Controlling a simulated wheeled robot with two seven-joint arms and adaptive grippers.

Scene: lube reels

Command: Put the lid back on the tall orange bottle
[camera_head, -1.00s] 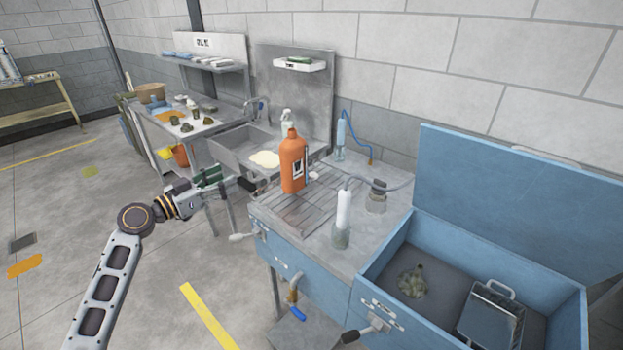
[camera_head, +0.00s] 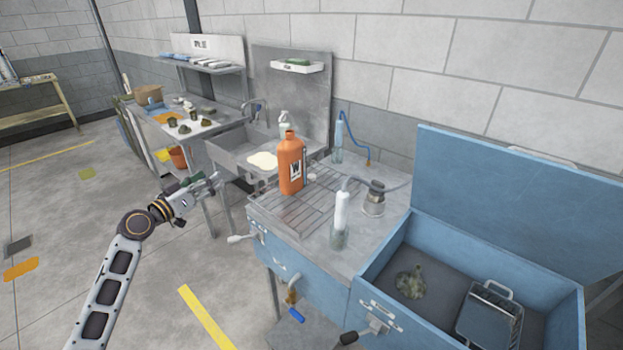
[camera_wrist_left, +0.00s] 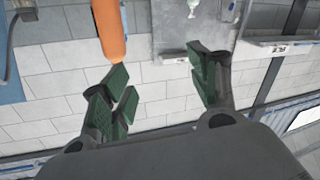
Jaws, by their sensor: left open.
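The tall orange bottle (camera_head: 291,168) stands upright on the slatted drain area of the steel worktop. Its narrow top is orange. I cannot make out a separate lid, on the bottle or elsewhere. My left gripper (camera_head: 203,187) is left of the bottle, in front of the sink and clear of both. In the left wrist view the bottle (camera_wrist_left: 109,32) comes in from the top edge, upside down. There the left gripper (camera_wrist_left: 158,72) has its green-padded fingers spread, with nothing between them. My right gripper is out of view.
A blue chest (camera_head: 440,308) with its lid raised stands at the right.

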